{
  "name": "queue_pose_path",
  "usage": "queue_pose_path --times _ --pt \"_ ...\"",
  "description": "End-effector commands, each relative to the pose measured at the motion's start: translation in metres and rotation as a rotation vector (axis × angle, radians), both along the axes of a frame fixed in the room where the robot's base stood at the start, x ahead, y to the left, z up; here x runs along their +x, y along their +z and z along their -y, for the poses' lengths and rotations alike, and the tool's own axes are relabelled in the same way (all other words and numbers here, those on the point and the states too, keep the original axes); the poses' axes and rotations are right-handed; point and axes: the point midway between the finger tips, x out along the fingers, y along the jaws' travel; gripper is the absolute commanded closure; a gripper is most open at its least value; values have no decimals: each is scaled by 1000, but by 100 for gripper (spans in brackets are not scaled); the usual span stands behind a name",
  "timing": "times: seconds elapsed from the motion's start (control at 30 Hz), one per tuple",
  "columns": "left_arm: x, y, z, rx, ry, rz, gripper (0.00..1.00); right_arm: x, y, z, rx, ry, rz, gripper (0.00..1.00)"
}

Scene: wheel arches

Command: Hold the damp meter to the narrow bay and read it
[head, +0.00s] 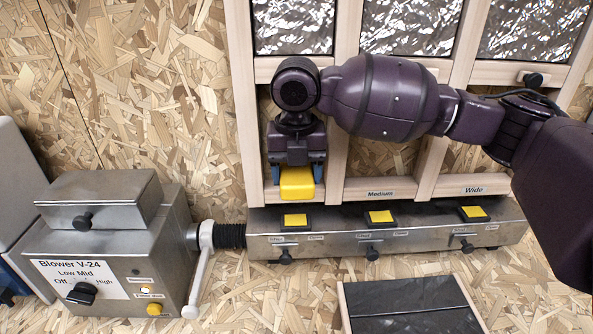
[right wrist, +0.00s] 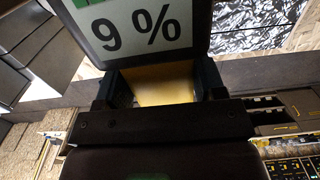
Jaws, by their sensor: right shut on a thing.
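The yellow damp meter (head: 297,184) is held in my right gripper (head: 296,170), whose blue fingers close on its sides. It is in front of the lower part of the leftmost bay (head: 327,150), left of the bay labelled Medium. The leftmost bay's own label does not show. I cannot tell whether the meter touches the board. In the right wrist view, the meter's yellow body (right wrist: 165,84) is between the fingers, and its screen (right wrist: 140,28) reads 9 % with a green patch at the upper left. My left gripper is not in view.
The Medium (head: 380,194) and Wide (head: 474,189) bays stand to the right. A metal duct (head: 345,248) with yellow-topped flaps runs below the bays. The Blower V-24 (head: 100,250) stands at the left, with a hose to the duct. A dark panel (head: 410,300) lies in front.

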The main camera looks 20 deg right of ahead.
Motion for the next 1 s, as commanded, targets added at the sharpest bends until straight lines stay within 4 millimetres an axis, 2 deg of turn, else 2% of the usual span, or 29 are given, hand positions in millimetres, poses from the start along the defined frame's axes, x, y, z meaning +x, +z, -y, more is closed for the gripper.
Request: queue_pose_path --times 1.0 --pt "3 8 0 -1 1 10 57 2 1 1 0 -3 5 59"
